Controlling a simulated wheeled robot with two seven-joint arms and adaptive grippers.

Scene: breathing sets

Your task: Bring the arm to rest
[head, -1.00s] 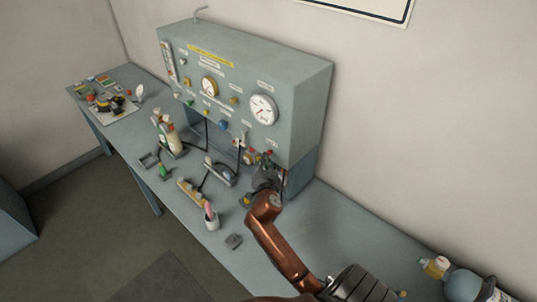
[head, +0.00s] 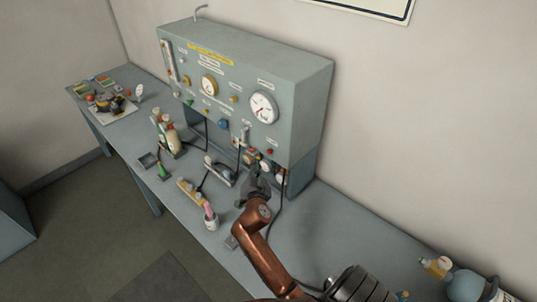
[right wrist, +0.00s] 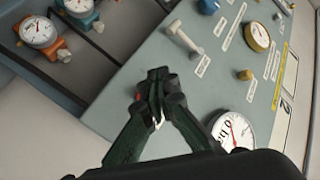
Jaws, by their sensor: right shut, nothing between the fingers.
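My right arm is copper-coloured and comes in from the bottom of the head view. Its gripper (head: 256,184) is above the bench, just in front of the lower right part of the grey-green test panel (head: 300,95). In the right wrist view the dark green fingers (right wrist: 157,78) are together with nothing between them. The panel face (right wrist: 200,85) fills much of that view beyond the fingertips. I cannot tell from the pictures how far the fingertips are from it. My left gripper is not in view.
The bench (head: 325,220) is clear right of the gripper. Gauges (right wrist: 38,32) sit under the panel. A grey-blue cylinder (head: 463,284) lies at the right end.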

